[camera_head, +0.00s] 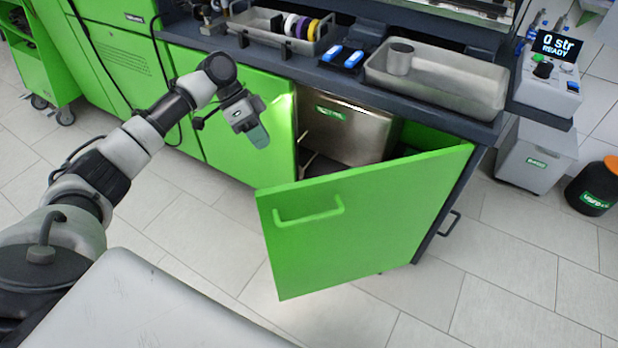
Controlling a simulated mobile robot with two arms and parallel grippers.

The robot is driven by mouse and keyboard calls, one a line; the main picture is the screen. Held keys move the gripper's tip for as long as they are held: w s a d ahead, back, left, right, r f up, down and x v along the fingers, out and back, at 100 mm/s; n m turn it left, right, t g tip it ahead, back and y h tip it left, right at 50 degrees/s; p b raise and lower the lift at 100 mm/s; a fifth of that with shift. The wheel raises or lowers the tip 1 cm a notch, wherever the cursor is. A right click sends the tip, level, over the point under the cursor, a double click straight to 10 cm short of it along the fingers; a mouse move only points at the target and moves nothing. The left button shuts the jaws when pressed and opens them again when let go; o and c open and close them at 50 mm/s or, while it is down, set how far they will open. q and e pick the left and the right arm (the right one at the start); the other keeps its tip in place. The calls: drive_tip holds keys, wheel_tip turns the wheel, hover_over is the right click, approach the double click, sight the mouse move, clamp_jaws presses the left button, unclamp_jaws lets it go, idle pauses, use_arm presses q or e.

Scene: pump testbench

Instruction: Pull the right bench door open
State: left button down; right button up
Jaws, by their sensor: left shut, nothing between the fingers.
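The right bench door (372,222) is green and stands swung well out from the bench, hinged at its right edge. Its green bar handle (309,213) is near the free left edge. Behind it the cabinet is open, and a metal box (345,130) with a green label sits inside. My left gripper (259,136) is shut and empty, in front of the closed green door left of the opening. It is up and left of the open door's handle, apart from it. My right gripper is not in view.
The dark bench top (330,80) holds a metal tray (436,83) with a cylinder, blue items and a rack of coloured rings (283,28). A grey bin (537,155) and a black container (592,188) stand at right. Tiled floor in front is clear.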

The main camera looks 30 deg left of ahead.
sight(289, 186)
use_arm(q)
drive_tip(key=shift+s+d+f, duration=0.7)
drive_tip(key=shift+d+f, duration=0.5)
drive_tip(key=shift+d, duration=0.3)
drive_tip(key=shift+s+d+f, duration=0.65)
drive_tip(key=shift+d+f, duration=0.5)
drive_tip(key=shift+d, duration=0.3)
drive_tip(key=shift+s+d+f, duration=0.7)
drive_tip(key=shift+d+f, duration=0.5)
drive_tip(key=shift+d, duration=0.3)
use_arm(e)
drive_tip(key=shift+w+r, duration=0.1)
use_arm(q)
drive_tip(key=shift+s+d, duration=0.1)
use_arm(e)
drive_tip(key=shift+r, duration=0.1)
